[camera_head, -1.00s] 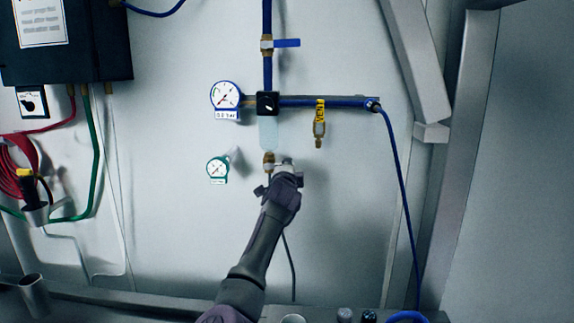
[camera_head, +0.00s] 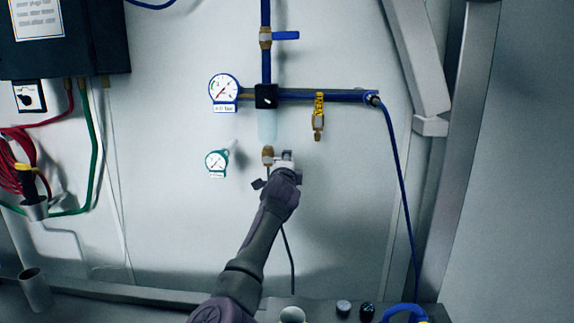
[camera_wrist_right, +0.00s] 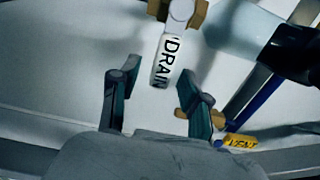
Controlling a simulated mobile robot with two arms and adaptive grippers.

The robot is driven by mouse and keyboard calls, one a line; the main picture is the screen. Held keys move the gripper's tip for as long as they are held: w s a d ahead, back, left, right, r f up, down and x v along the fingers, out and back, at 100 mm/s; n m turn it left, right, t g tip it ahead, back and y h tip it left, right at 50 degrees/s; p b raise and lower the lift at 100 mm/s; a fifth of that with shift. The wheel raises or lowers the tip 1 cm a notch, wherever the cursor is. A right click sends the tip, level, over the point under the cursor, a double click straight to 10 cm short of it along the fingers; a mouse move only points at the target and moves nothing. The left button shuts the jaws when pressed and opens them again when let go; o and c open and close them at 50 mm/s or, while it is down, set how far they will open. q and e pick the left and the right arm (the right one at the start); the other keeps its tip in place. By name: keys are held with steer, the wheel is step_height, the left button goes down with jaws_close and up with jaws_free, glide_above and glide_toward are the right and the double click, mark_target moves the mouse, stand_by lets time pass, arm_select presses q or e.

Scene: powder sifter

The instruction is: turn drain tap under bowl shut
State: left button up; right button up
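The clear bowl (camera_head: 267,126) hangs under a black regulator block (camera_head: 266,96) on the wall. Below it is the brass drain tap (camera_head: 267,155), with its white handle (camera_head: 284,156) reaching to the right. In the right wrist view the handle (camera_wrist_right: 167,62) reads "DRAIN" and extends from a brass body (camera_wrist_right: 178,12). My right gripper (camera_head: 276,178) is just below the tap. In the wrist view its two fingers (camera_wrist_right: 157,84) are apart, with the handle's end between or just beyond their tips; contact cannot be told. My left gripper is not seen.
A blue pipe with a blue-handled valve (camera_head: 285,36) runs above. Two gauges, upper (camera_head: 223,88) and lower (camera_head: 216,161), stand left of the bowl. A brass fitting with a yellow tag (camera_head: 319,120) and a blue hose (camera_head: 398,180) are to the right.

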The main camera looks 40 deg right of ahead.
steer(key=v, duration=0.7)
steer(key=shift+s+a, duration=0.15)
steer(key=shift+s, duration=0.05)
stand_by(0.6)
